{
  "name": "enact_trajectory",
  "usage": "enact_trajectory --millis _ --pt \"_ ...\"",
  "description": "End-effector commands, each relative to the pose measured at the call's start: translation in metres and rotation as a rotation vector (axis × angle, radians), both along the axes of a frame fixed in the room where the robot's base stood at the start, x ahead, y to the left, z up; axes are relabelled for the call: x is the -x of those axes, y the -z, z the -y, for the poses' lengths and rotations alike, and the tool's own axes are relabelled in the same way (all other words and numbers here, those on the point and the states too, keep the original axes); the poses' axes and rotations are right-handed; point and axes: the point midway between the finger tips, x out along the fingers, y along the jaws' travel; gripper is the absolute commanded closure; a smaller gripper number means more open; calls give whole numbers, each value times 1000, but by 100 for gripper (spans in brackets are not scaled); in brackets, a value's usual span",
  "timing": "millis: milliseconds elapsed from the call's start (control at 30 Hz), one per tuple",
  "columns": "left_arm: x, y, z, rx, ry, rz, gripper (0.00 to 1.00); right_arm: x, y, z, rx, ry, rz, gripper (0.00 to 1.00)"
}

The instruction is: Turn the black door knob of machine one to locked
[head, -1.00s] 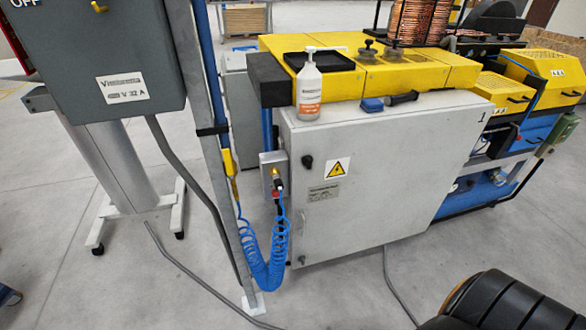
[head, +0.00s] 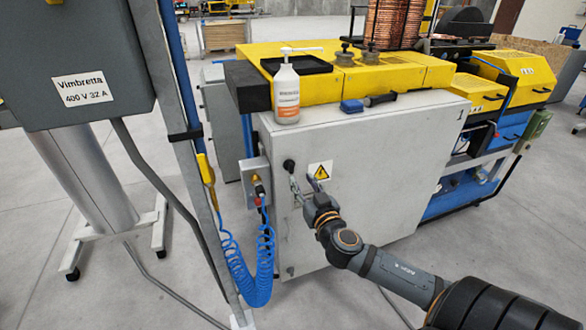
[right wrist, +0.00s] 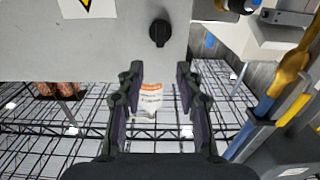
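The black door knob (head: 289,165) is on the upper left of the grey cabinet door (head: 370,190) of machine one, marked "1". It also shows in the right wrist view (right wrist: 159,32), its grip bar roughly upright in that picture. My right gripper (head: 304,184) is in front of the door, just below and right of the knob in the head view. In the right wrist view its fingers (right wrist: 158,74) are spread with nothing held between them, and the knob lies beyond the tips, apart from them. My left gripper is not in view.
A yellow warning sign (head: 320,171) is right of the knob. A grey switch box (head: 256,180) with a coiled blue hose (head: 250,275) and a grey post (head: 185,130) stand to the left. A white bottle (head: 286,95) and a blue-handled tool (head: 368,102) rest on the cabinet top.

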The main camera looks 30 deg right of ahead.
Motion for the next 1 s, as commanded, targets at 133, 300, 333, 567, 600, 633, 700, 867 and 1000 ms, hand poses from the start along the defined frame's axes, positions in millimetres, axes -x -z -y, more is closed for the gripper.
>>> enact_trajectory --millis 133,300,333,567,600,633,700,867,1000 --pt "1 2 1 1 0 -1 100 -32 -1 8 -9 2 6 64" --pt "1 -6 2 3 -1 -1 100 -63 -2 15 -5 2 2 64" --pt "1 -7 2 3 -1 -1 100 -67 -2 16 -4 1 2 64" --pt "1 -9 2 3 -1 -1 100 -82 0 19 -1 -2 -1 64" --pt "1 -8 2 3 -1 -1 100 -82 0 19 -1 -2 -1 64" --pt "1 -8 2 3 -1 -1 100 -82 1 19 -1 -2 -1 64" --pt "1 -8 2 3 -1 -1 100 -82 1 19 0 -2 -1 64" --pt "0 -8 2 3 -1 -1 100 -82 1 19 0 -2 -1 78" --pt "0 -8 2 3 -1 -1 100 -81 1 19 0 -2 -1 97"
